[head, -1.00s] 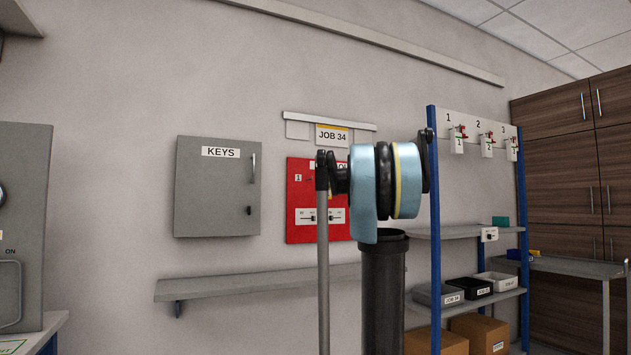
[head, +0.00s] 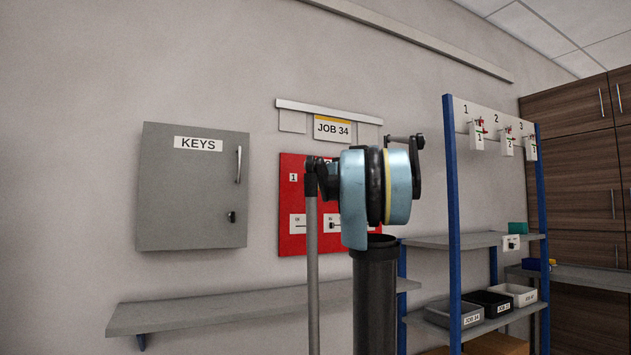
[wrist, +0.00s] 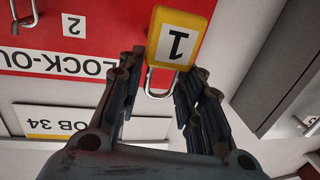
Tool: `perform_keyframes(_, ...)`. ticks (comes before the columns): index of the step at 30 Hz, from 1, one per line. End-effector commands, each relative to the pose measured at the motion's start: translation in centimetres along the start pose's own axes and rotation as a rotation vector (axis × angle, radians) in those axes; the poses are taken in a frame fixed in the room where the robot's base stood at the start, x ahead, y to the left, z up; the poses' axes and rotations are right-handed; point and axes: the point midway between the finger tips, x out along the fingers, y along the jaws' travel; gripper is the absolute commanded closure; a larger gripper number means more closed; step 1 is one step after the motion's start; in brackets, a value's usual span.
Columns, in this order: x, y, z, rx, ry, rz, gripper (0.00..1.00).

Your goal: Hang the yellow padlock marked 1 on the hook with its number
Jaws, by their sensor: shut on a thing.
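The yellow padlock marked 1 (wrist: 180,38) is at the fingers of my gripper (wrist: 162,68) in the wrist view, which is upside down. My gripper is shut on it. Its metal shackle shows between the fingers; the exact contact is unclear. The red lock-out board (head: 290,240) is on the wall behind my arm in the head view, with a 1 label at its upper left. In the wrist view the red board (wrist: 60,58) lies behind the padlock, with a 2 label and a metal hook (wrist: 22,12). Hook 1 is not clearly visible. My arm hides the gripper in the head view.
A grey KEYS cabinet (head: 195,190) is left of the board. A JOB 34 card (head: 333,128) hangs from a rail above it. A grey wall shelf (head: 240,306) runs below. A blue-posted rack (head: 453,220) with numbered tags and trays stands right.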

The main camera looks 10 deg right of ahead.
Motion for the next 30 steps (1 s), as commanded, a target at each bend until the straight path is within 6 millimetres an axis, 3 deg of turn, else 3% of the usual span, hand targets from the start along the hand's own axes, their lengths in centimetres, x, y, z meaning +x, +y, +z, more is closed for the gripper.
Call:
perform_keyframes(8, 0.4, -0.1, 0.0, 0.0, 0.0, -0.002, 0.93)
perform_keyframes(30, 3.7, 0.7, 0.3, 0.0, 0.0, -0.001, 0.93)
